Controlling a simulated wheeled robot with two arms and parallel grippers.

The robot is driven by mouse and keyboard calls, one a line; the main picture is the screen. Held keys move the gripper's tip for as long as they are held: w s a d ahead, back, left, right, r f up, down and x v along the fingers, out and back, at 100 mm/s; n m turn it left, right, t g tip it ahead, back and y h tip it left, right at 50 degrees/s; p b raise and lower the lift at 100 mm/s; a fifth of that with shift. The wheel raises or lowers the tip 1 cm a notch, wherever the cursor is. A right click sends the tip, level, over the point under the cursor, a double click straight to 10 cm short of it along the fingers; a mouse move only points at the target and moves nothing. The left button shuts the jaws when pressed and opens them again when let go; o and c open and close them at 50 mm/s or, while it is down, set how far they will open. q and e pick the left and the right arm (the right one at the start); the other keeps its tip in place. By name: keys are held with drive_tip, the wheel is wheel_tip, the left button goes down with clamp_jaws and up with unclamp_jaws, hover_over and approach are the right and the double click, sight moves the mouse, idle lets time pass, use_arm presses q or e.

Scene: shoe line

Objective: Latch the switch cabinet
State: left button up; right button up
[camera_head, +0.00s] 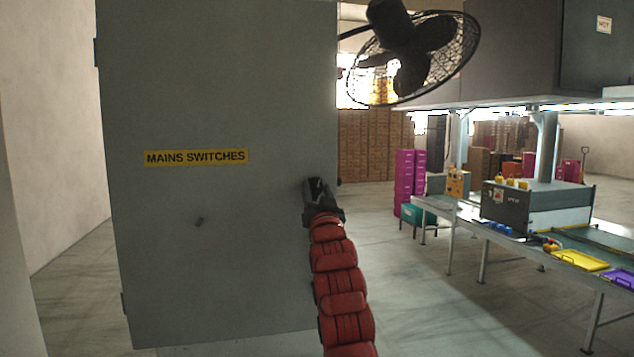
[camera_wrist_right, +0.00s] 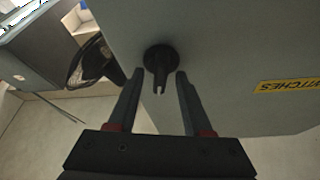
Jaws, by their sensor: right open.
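The switch cabinet (camera_head: 220,260) is a tall grey box with a yellow "MAINS SWITCHES" label (camera_head: 196,157). Its flat face fills the left half of the head view. My right gripper (camera_head: 318,188) is at the right edge of this face. In the right wrist view, a black round handle (camera_wrist_right: 159,54) with a forked stem stands on the face. The open fingers of my right gripper (camera_wrist_right: 160,74) lie on either side of it, with gaps showing. In the head view the gripper hides the handle. My left gripper is out of view.
A black caged fan (camera_head: 410,55) stands at the upper right, beyond the cabinet edge. A conveyor bench (camera_head: 470,225) with yellow (camera_head: 580,259) and purple trays (camera_head: 622,279) is at the right. Open floor lies between cabinet and bench.

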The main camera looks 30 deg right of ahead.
drive_tip(key=shift+w, duration=0.15)
clamp_jaws()
drive_tip(key=shift+d+r+n+y+p, duration=0.15)
drive_tip(key=shift+n+y+p, duration=0.4)
drive_tip(key=shift+n, duration=0.55)
drive_tip(key=shift+r+n+t+y+p, duration=0.1)
drive_tip(key=shift+n+t+y+p, duration=0.25)
drive_tip(key=shift+n, duration=0.75)
drive_tip(key=shift+f, duration=0.25)
unclamp_jaws()
